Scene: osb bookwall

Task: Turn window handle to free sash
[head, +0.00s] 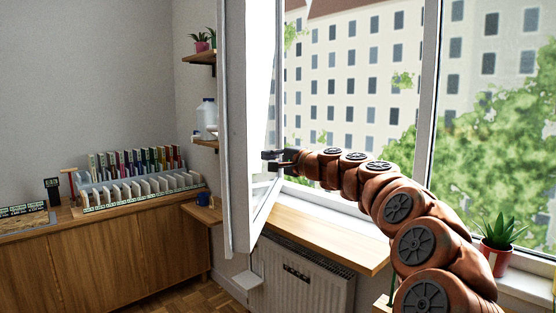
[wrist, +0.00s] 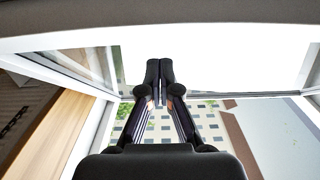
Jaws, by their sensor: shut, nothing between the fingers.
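The white window sash (head: 238,130) stands swung inward into the room, seen nearly edge-on in the head view. Its white frame (wrist: 220,60) runs across the upper part of the wrist view. My gripper (head: 267,160) is at the glass side of the sash, close to its frame; I cannot tell whether they touch. In the wrist view my gripper (wrist: 159,66) has its dark fingertips together with nothing between them. I cannot make out the window handle in either view.
A wooden sill (head: 330,237) lies below the open window, above a white radiator (head: 305,280). A potted plant (head: 497,245) stands at the right.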

